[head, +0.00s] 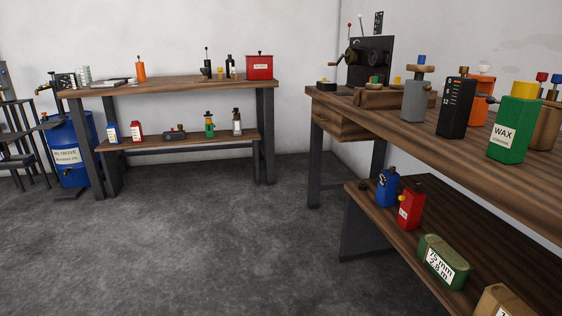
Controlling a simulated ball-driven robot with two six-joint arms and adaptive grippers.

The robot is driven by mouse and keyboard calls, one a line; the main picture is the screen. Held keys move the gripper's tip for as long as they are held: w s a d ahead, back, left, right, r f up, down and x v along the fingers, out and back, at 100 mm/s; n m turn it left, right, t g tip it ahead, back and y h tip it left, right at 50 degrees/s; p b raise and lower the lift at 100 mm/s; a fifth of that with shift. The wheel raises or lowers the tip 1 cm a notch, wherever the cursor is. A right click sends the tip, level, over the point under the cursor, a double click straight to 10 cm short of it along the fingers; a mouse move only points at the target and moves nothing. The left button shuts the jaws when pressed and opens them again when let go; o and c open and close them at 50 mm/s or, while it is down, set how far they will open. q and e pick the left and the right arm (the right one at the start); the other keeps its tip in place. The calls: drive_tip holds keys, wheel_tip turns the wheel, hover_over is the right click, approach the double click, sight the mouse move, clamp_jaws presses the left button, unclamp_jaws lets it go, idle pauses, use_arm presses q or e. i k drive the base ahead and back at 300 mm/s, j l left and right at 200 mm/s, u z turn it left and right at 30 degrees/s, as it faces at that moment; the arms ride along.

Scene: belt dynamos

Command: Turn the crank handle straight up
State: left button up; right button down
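A black machine (384,45) stands at the far end of the right workbench, against the wall. A small crank handle (342,60) shows at its left side, with a brassy or wooden look. It seems to point left and slightly down, but it is too small to tell its exact angle. Thin stalks with a red and a white knob rise above the machine. Neither of my grippers is in view.
The right workbench (460,150) holds a grey bottle (415,100), a black box (455,108) and a green wax container (514,125). Its lower shelf (400,238) holds several containers. Another workbench (165,84) and a blue drum (68,150) stand left. The middle floor is clear.

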sight(350, 55)
drive_tip(key=i, duration=2.3)
